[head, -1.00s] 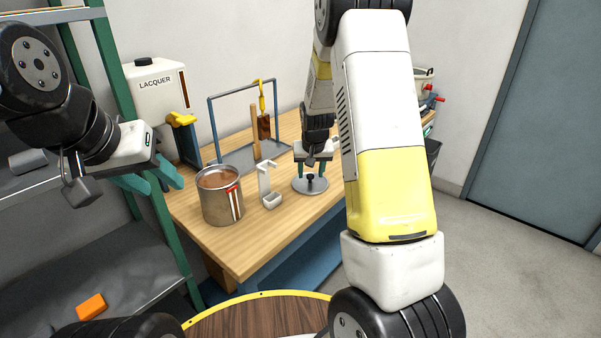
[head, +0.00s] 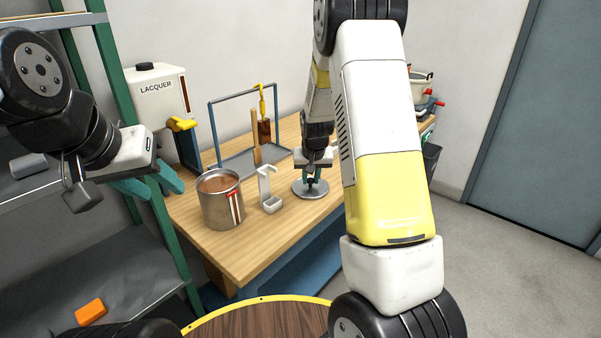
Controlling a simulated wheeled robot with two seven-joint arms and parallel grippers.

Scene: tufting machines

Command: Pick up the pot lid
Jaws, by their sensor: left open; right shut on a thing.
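The pot lid (head: 303,194) is a flat grey metal disc with a dark knob, lying at the right part of the wooden table (head: 240,262). My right gripper (head: 311,180) points down over it and is shut on the knob. The lid appears to rest on the table top; I cannot see a gap under it. The metal pot (head: 222,206), open and holding brown liquid, stands to the left with a red mark on its side. My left gripper (head: 160,182) is open and empty, left of the pot in the picture.
A white ladle-like holder (head: 268,190) stands between pot and lid. A blue frame (head: 211,130) with a hanging brush (head: 264,130) is behind. A white lacquer can (head: 158,100) stands at the back left. A green-posted shelf (head: 172,238) is at the left.

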